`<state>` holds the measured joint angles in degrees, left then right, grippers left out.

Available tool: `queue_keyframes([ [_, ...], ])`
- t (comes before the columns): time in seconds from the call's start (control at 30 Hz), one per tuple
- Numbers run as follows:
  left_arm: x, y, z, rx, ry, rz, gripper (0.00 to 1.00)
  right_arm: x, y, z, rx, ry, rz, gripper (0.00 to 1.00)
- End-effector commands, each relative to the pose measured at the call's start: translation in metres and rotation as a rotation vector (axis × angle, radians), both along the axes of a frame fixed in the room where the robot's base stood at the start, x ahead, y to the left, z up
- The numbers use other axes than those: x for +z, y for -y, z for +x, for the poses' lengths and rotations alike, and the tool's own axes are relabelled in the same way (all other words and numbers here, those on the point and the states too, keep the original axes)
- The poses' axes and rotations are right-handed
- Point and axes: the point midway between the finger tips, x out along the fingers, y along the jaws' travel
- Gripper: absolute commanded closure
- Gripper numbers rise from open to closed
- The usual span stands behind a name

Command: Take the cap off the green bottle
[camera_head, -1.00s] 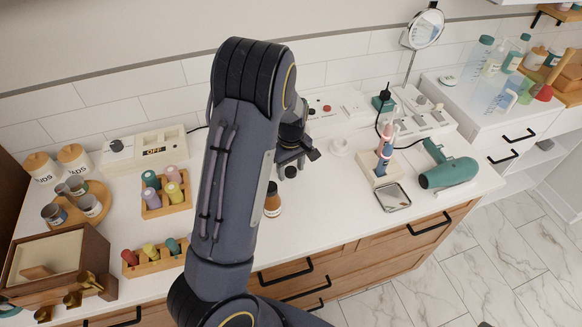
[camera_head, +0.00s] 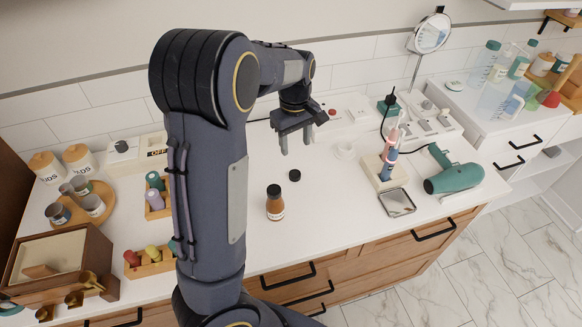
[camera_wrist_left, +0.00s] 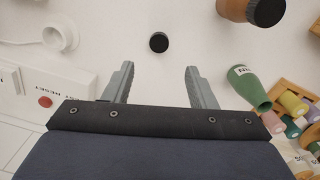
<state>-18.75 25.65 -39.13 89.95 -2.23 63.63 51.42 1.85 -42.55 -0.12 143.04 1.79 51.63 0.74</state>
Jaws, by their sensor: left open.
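The green bottle (camera_wrist_left: 248,88) shows in the left wrist view, to the right of my left gripper's fingers. Its neck end looks green, with no black cap seen on it. In the head view my arm hides it. A small round black cap (camera_head: 294,175) lies loose on the white counter; it also shows in the left wrist view (camera_wrist_left: 158,42). My left gripper (camera_head: 295,147) is open and empty above the counter, behind the cap in the head view. In the wrist view the cap lies beyond the gap between the fingertips (camera_wrist_left: 159,68). My right gripper is not in view.
A brown bottle with a black cap (camera_head: 275,205) stands near the loose cap. A toothbrush holder (camera_head: 384,172), a small tray (camera_head: 397,202) and a teal hair dryer (camera_head: 455,178) are to the right. Colored bottles in wooden racks (camera_head: 150,262) stand left. Counter around the cap is clear.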

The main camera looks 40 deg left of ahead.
Motion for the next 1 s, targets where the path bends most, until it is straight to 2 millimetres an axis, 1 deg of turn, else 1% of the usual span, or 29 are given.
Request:
queue_keyframes([
  [0.07,0.007,0.003,-0.013,-0.035,0.027,-0.05,0.49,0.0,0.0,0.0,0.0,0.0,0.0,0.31],
  [0.17,0.02,0.015,-0.04,-0.129,0.09,-0.138,0.49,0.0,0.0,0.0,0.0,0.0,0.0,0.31],
  [0.33,0.048,0.048,-0.099,-0.369,0.264,-0.245,0.49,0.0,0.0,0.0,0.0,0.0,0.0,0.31],
  [0.4,0.058,0.062,-0.124,-0.476,0.342,-0.253,0.49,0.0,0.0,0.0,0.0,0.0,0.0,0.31],
  [0.5,0.066,0.083,-0.16,-0.629,0.448,-0.228,0.49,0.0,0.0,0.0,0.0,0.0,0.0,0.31],
  [0.6,0.066,0.1,-0.192,-0.765,0.532,-0.174,0.49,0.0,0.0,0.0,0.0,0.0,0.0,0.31],
  [0.7,0.061,0.113,-0.215,-0.874,0.585,-0.109,0.49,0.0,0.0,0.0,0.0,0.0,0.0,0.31],
  [0.8,0.055,0.12,-0.228,-0.945,0.613,-0.057,0.49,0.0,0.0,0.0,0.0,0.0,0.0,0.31],
  [0.9,0.052,0.124,-0.235,-0.98,0.624,-0.029,0.49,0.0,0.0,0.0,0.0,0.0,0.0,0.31],
  [1.0,0.05,0.125,-0.237,-0.99,0.626,-0.022,0.49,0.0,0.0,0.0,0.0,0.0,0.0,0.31],
])
